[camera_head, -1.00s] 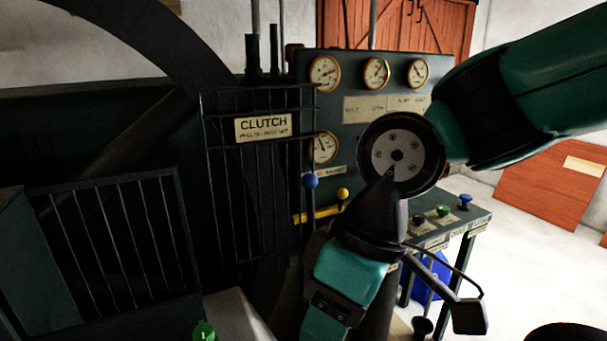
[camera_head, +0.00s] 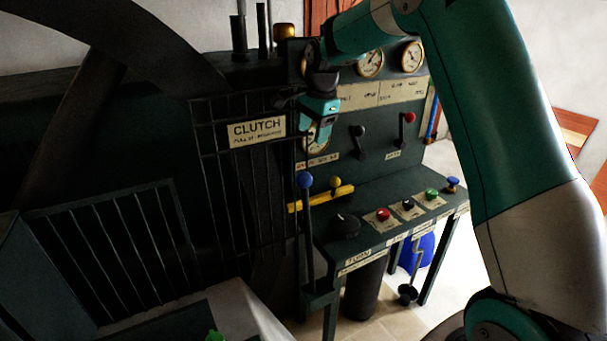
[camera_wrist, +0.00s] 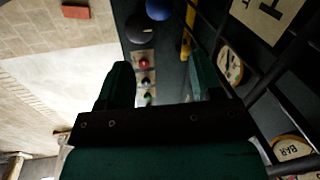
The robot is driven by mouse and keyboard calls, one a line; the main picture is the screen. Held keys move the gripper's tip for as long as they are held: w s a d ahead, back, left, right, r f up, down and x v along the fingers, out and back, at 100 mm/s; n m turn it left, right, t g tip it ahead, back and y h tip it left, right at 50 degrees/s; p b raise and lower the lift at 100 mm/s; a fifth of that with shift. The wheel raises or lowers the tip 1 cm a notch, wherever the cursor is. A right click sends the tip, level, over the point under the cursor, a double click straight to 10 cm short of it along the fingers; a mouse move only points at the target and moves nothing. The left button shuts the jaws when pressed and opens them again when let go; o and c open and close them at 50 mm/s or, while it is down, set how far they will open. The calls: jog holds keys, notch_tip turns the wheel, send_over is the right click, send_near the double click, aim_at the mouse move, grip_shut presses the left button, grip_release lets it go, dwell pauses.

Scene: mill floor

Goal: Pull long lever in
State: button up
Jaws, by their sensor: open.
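A long dark lever with a blue ball knob (camera_head: 305,181) stands upright beside the clutch cage, in front of the panel. Its shaft runs down along the left end of the control desk. The blue knob also shows at the top of the wrist view (camera_wrist: 158,9). My gripper (camera_head: 321,138) is above the knob, in front of the gauge panel, and apart from the lever. In the wrist view its two fingers (camera_wrist: 158,78) are spread with nothing between them.
The barred cage with the CLUTCH sign (camera_head: 257,130) stands just left of the lever. A yellow handle (camera_head: 325,198) is close behind the knob. The desk has a black turn knob (camera_head: 344,226) and several buttons. Two short levers (camera_head: 358,140) are on the panel.

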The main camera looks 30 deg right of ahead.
aim_at(305, 174)
jog(key=w+f+p, duration=0.1)
jog(key=f, duration=0.4)
jog(key=w+f+p, duration=0.1)
jog(key=f+p, duration=0.1)
jog(key=f, duration=0.4)
jog(key=w+a+f+p, duration=0.1)
jog(key=f, duration=0.4)
jog(key=shift+f+p, duration=0.15)
jog(key=shift+p, duration=0.15)
